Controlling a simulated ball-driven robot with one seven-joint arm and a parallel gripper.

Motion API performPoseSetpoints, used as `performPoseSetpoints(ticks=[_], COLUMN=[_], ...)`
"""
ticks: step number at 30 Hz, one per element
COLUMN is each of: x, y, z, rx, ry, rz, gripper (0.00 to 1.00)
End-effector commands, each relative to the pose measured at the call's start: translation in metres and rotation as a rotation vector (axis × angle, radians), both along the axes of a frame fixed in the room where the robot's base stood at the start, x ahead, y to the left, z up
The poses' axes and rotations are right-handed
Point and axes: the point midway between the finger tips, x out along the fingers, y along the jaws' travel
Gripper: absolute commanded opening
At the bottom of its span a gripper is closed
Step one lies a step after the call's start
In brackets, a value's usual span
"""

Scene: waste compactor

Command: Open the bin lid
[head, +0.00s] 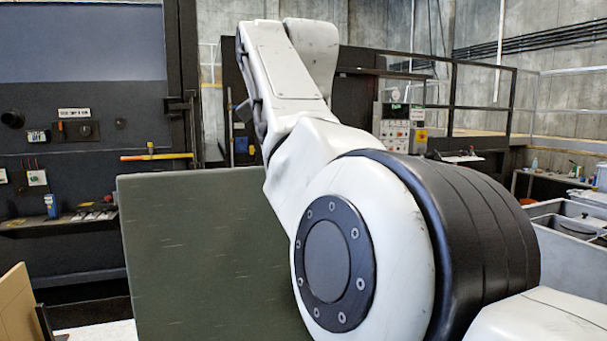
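A large flat dark green panel (205,262) stands behind my white arm, left of centre in the head view. It may be the bin lid, but I cannot tell for sure, and no bin body or hinge shows with it. My arm covers its right side, and the picture's lower edge cuts it off. My arm fills the middle of the view, and its upper link rises and leans to the left. My gripper cannot be made out; the arm may hide it.
Grey open containers (575,248) stand at the right edge. A dark wall with a shelf (60,222) is at the left, and a tan board (18,310) is at lower left. A control panel (399,126) and railings stand behind.

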Motion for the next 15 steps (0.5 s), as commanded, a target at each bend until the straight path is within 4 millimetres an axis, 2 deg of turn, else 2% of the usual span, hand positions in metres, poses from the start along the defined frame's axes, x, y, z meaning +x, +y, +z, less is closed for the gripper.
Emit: performPoseSetpoints(ticks=[1, 10, 11, 15], x=[-0.0011, -0.0012, -0.0012, -0.0010], y=[0.0032, 0.0032, 0.0032, 0.0029], z=[-0.0068, -0.0069, -0.0069, -0.0063], rx=[-0.001, -0.001, -0.001, -0.001], ry=[0.015, 0.014, 0.014, 0.012], rz=[0.006, 0.007, 0.007, 0.006], gripper=[0.00, 0.00, 0.16, 0.30])
